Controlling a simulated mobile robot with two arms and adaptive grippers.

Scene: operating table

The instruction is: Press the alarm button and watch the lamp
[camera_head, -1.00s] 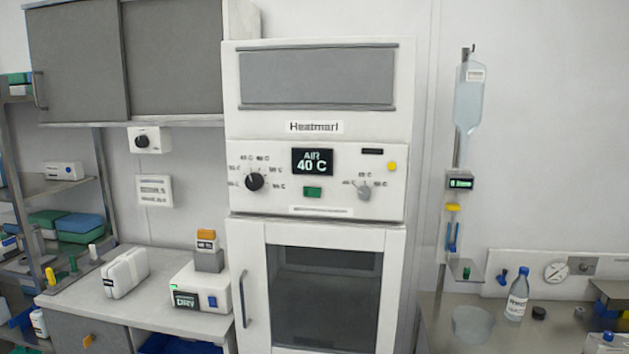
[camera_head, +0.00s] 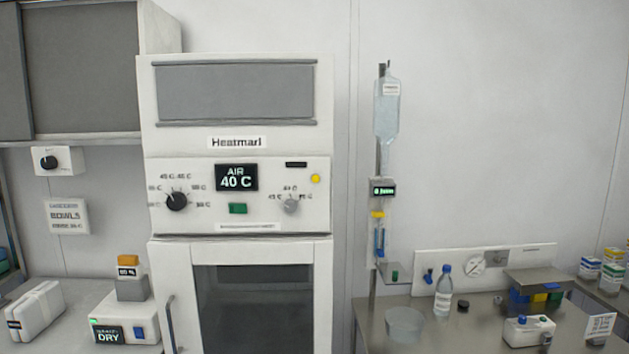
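No part is clearly labelled as the alarm button or its lamp. The white warming cabinet (camera_head: 322,220) has a panel with a green rectangular button (camera_head: 238,208), a small round yellow light or button (camera_head: 315,178) and a display (camera_head: 236,177) reading AIR 40 C. A black knob (camera_head: 176,202) and a grey knob (camera_head: 291,205) flank the green button. On the right bench, a small white box (camera_head: 528,331) carries a blue knob or button on top. Neither of my grippers is in view.
A steel bench (camera_head: 392,337) at the right holds a clear bowl (camera_head: 405,322), a blue-capped bottle (camera_head: 443,292) and several small containers. An IV stand with a fluid bag (camera_head: 387,106) rises at its left end. A white DRY device (camera_head: 125,325) stands on the left counter.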

